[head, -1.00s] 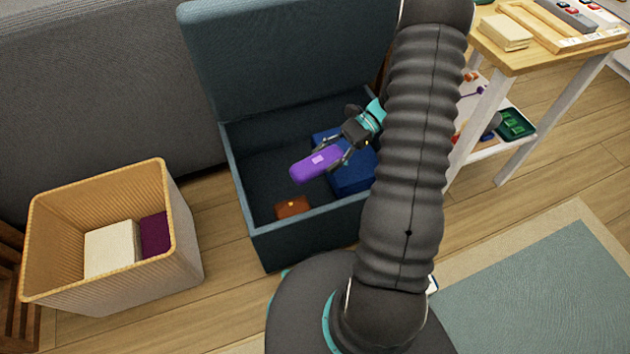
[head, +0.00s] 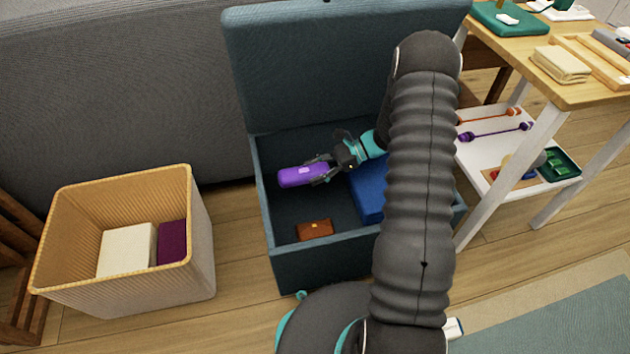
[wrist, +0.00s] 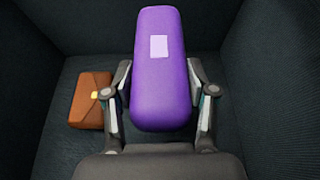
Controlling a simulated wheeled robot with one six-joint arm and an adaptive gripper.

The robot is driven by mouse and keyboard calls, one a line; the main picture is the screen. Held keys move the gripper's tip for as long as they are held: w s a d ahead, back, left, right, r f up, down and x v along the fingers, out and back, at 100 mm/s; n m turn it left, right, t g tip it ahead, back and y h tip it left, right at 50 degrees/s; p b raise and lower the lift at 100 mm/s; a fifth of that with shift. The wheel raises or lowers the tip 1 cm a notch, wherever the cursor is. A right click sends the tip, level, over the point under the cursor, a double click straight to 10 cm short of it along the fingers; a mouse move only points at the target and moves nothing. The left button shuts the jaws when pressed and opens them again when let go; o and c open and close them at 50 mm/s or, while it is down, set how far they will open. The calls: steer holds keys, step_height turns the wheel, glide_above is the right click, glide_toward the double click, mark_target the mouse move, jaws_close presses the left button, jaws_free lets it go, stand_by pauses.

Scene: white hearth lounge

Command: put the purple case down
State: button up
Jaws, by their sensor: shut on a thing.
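The purple case (head: 300,175) is long and rounded, with a pale label on top. My gripper (head: 322,170) is shut on its near end. In the wrist view the purple case (wrist: 160,70) sits between the two fingers of my gripper (wrist: 160,108) and points away from me. It is over the inside of the open dark teal storage chest (head: 330,257), whose lid stands up at the back. I cannot tell whether the case touches the chest floor.
A brown box with a yellow clasp (head: 314,229) and a blue box (head: 368,195) lie in the chest. The chest floor left of the brown box is bare. A woven basket (head: 205,240) stands left; a wooden table (head: 590,92) stands right.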

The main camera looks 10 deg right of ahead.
steer(key=shift+w+f+b, duration=0.1)
steer(key=shift+f+b, duration=0.25)
steer(key=shift+f, duration=1.7)
steer(key=shift+a+f+b, duration=0.1)
steer(key=shift+f+b, duration=0.35)
steer(key=shift+f, duration=0.2)
steer(key=o, duration=1.3)
